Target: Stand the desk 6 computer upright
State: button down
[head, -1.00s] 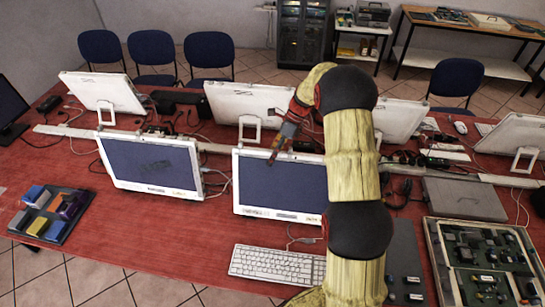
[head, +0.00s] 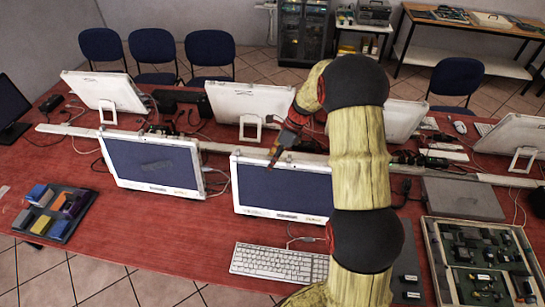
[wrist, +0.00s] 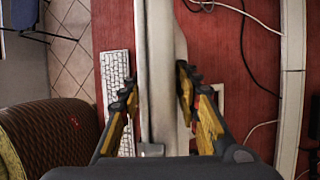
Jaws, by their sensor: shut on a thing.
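A white all-in-one computer (head: 258,190) with a dark screen stands at the front middle of the red table, its screen facing me. It looks roughly upright; a slight lean is hard to judge. No desk number is readable. My gripper (head: 278,152) is at its top edge, and my arm covers its right side. In the wrist view the computer's top edge (wrist: 162,60) runs between the two fingers of my gripper (wrist: 157,88), which is shut on it. Its foot is mostly hidden.
A white keyboard (head: 278,262) lies in front of it. A similar computer (head: 152,165) stands to its left, and others (head: 243,103) stand behind. Cables lie around them. A tray of coloured blocks (head: 52,213) is at the left, a circuit-board case (head: 430,262) at the right.

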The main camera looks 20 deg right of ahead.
jog(key=s+a, duration=0.1)
jog(key=s+a+p, duration=0.1)
jog(key=s, duration=0.1)
jog(key=shift+s+r, duration=0.1)
jog(key=shift+r, duration=0.1)
jog(key=shift+s+a+f, duration=0.15)
jog(key=shift+s+f, duration=0.05)
jog(key=shift+f, duration=0.05)
jog(key=c, duration=1.4)
grip_release()
jog(key=shift+w+r, duration=0.2)
jog(key=shift+r, duration=0.05)
jog(key=shift+r, duration=0.2)
jog(key=v, duration=1.1)
jog(key=shift+s+d+r, duration=0.15)
jog(key=shift+d+r, duration=0.1)
